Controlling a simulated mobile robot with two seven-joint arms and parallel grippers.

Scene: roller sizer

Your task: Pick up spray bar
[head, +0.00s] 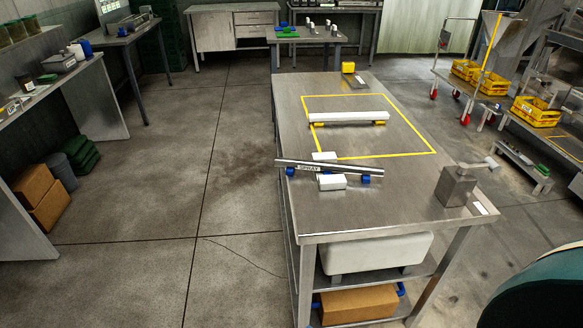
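The spray bar (345,169) is a long, thin metal bar with a white label reading SPRAY. It lies crosswise on the steel table (400,195), and its left end reaches out past the table's left edge. White blocks sit just behind and in front of its middle. Small blue pieces show below it near both ends; I cannot tell whether they are fixed to it. Neither of my grippers is in view.
A white bar (348,116) on yellow pieces lies within a yellow taped outline on the table. A metal block (455,187) stands near the right front corner. Floor left of the table is clear. Yellow crates (536,111) stand at right.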

